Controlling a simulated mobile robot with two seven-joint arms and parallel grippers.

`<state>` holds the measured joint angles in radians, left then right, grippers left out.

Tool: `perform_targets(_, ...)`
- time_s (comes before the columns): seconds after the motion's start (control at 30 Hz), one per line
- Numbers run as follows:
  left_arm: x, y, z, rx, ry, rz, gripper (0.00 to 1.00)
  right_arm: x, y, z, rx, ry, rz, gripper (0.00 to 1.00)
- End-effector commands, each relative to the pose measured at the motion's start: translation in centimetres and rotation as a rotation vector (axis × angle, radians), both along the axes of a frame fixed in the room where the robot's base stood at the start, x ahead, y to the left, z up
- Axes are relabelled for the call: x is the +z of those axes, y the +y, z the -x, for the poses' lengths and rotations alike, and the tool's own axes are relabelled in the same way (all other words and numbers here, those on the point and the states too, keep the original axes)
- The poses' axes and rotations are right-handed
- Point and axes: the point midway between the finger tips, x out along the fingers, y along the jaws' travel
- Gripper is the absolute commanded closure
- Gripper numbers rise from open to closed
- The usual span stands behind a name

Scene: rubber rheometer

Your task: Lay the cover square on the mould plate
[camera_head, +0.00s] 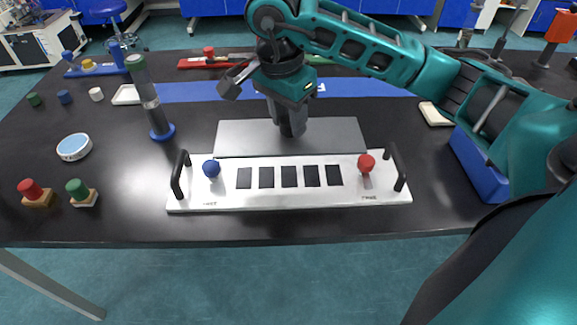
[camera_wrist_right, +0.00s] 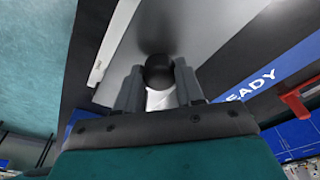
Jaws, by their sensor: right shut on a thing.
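The silver mould plate (camera_head: 260,199) lies near the table's front edge, with several dark squares in a row. It has a blue knob (camera_head: 211,169) at left, a red knob (camera_head: 366,163) at right and a black handle at each end. The flat grey cover (camera_head: 338,132) is directly behind it, roughly parallel; I cannot tell whether it rests on the table or hangs slightly above. My right gripper (camera_head: 291,130) points down over the cover's middle. In the right wrist view its fingers are shut on the cover's dark round knob (camera_wrist_right: 160,70). My left gripper is out of view.
Red (camera_head: 33,190) and green (camera_head: 79,189) knobbed pieces and a round blue-rimmed dish (camera_head: 74,147) sit at the left. A blue strip (camera_head: 205,91) runs behind. A pale block (camera_head: 435,114) is at right.

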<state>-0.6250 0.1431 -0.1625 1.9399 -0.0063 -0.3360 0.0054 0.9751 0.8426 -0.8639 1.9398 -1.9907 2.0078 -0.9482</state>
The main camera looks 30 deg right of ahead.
Motion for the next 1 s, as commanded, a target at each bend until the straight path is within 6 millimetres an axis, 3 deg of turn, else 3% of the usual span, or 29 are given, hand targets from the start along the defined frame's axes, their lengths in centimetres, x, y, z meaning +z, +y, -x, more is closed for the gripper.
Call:
perform_targets(0.03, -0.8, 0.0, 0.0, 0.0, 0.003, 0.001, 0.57, -1.9, 0.1, 0.1, 0.001, 0.005, -0.003, 1.0)
perform_targets(0.1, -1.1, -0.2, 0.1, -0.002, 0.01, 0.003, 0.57, -3.5, 0.1, 0.1, 0.0, 0.006, -0.003, 1.0)
perform_targets(0.23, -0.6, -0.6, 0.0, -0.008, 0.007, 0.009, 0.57, -5.6, 0.0, 0.0, 0.0, 0.003, 0.001, 1.0)
perform_targets(0.47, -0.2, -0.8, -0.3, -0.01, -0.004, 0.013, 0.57, -7.2, 0.0, 0.0, 0.0, 0.0, -0.001, 1.0)
perform_targets(0.73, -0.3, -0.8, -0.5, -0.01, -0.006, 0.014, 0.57, -10.8, 0.1, 0.0, 0.001, 0.002, -0.002, 1.0)
perform_targets(1.0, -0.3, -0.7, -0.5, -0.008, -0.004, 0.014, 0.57, -11.0, 0.0, 0.0, 0.001, -0.002, 0.0, 1.0)
